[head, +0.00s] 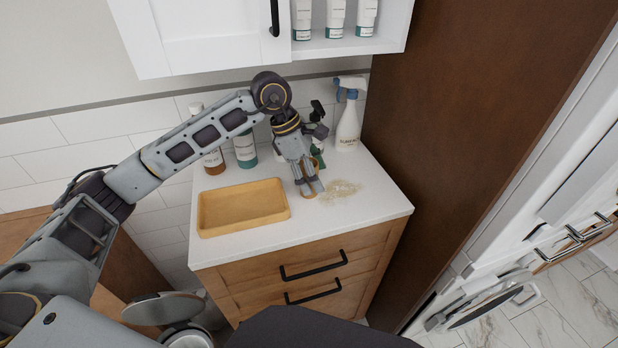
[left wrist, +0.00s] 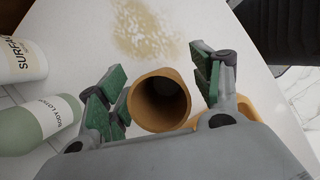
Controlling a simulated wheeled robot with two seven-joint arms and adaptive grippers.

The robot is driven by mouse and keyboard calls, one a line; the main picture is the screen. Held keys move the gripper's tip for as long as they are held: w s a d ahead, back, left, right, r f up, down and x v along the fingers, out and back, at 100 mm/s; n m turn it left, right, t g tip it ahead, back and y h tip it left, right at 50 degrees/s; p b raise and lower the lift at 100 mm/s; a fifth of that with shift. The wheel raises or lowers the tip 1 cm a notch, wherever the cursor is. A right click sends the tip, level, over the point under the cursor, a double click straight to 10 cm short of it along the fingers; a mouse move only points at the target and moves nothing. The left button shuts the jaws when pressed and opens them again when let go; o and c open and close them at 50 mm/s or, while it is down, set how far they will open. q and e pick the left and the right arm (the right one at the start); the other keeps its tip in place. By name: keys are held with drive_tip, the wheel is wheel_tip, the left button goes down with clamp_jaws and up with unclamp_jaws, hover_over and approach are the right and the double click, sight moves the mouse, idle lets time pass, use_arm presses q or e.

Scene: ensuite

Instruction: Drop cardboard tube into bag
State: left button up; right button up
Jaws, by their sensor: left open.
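The cardboard tube (left wrist: 160,102) is brown and hollow, with its round open end facing the camera in the left wrist view. It sits between the two spread fingers of my left gripper (left wrist: 160,92), with a gap visible on its right side. In the head view my left gripper (head: 311,190) points down over the white counter, with the fingers largely hiding the tube. My left gripper is open. No bag is visible in either view. My right gripper is not in view.
A tan tray (head: 243,230) lies left of the gripper on the white counter (head: 375,200). A spray bottle (head: 348,125) and several other bottles stand at the back. A pale spill (head: 340,190) is on the right. A tall brown panel (head: 460,110) borders the counter's right side.

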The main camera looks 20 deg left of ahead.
use_arm(q)
drive_tip(key=shift+d+f, duration=0.25)
drive_tip(key=shift+f, duration=0.3)
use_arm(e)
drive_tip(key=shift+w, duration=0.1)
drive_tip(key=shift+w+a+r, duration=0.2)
use_arm(q)
drive_tip(key=c, duration=0.7)
drive_tip(key=shift+c, duration=0.7)
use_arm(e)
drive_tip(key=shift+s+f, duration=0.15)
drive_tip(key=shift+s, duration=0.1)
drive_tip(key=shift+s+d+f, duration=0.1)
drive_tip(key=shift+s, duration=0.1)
use_arm(q)
drive_tip(key=shift+r, duration=0.2)
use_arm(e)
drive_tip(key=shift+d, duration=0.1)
